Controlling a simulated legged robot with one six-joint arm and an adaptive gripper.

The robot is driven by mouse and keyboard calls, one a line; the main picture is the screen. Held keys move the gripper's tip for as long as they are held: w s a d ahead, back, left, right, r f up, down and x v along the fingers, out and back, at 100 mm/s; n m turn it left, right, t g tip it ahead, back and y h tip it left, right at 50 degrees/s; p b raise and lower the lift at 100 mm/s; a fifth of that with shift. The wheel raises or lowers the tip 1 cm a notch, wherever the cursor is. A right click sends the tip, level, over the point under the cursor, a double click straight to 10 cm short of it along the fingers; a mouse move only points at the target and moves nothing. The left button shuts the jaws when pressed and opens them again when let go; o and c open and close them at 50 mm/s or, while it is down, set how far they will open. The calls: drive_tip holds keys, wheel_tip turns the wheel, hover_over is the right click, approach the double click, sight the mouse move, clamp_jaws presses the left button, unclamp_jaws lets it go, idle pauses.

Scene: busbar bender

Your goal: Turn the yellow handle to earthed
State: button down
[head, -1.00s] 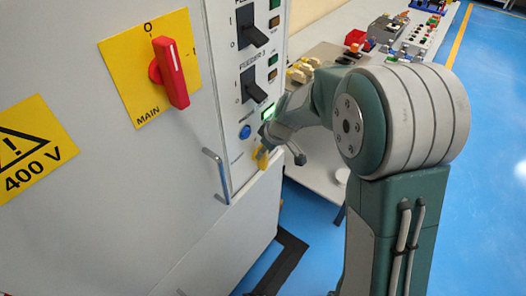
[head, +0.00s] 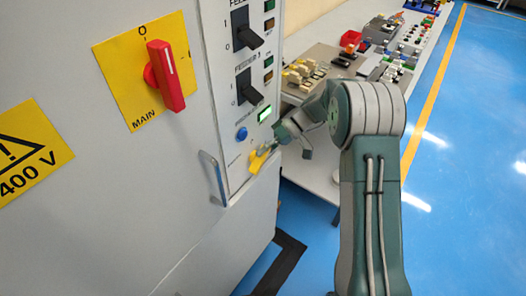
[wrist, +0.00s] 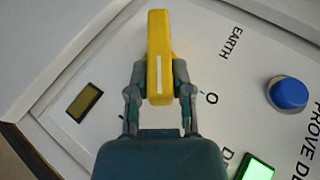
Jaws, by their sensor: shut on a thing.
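The yellow handle (head: 260,158) sits low on the cabinet's control panel in the head view. In the wrist view the yellow handle (wrist: 158,30) stands upright in the picture, with a white stripe on its lower end. My gripper (wrist: 158,78) is shut on it, one finger on each side. The gripper also shows in the head view (head: 272,147), reaching in from the right. The printed EARTH label (wrist: 231,43) and an O mark (wrist: 211,98) lie right of the handle. A third label is partly cut off. Which mark the stripe points to is hard to tell.
A blue button (head: 242,134) and a lit green lamp (head: 264,114) sit above the handle. A small dark display (wrist: 84,102) is left of it in the wrist view. A metal door handle (head: 214,178) juts out nearby. A red MAIN switch (head: 165,75) is farther left.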

drive_tip(key=shift+w+d+f+m+g+y, duration=0.1)
drive_tip(key=shift+f+m+g+y, duration=0.2)
drive_tip(key=shift+g+y, duration=0.3)
drive_tip(key=shift+w+d+f+m+g+y, duration=0.1)
drive_tip(key=shift+f+m+g+y, duration=0.1)
drive_tip(key=shift+f+g+y, duration=0.25)
drive_tip(key=shift+f+m+g+y, duration=0.25)
drive_tip(key=shift+m+g+y, duration=0.5)
drive_tip(key=shift+y, duration=0.8)
drive_tip(key=c, duration=0.5)
unclamp_jaws()
drive_tip(key=shift+w, duration=0.1)
drive_tip(key=shift+r, duration=0.2)
wheel_tip(320, 180, up, 10)
drive_tip(key=shift+f, duration=0.15)
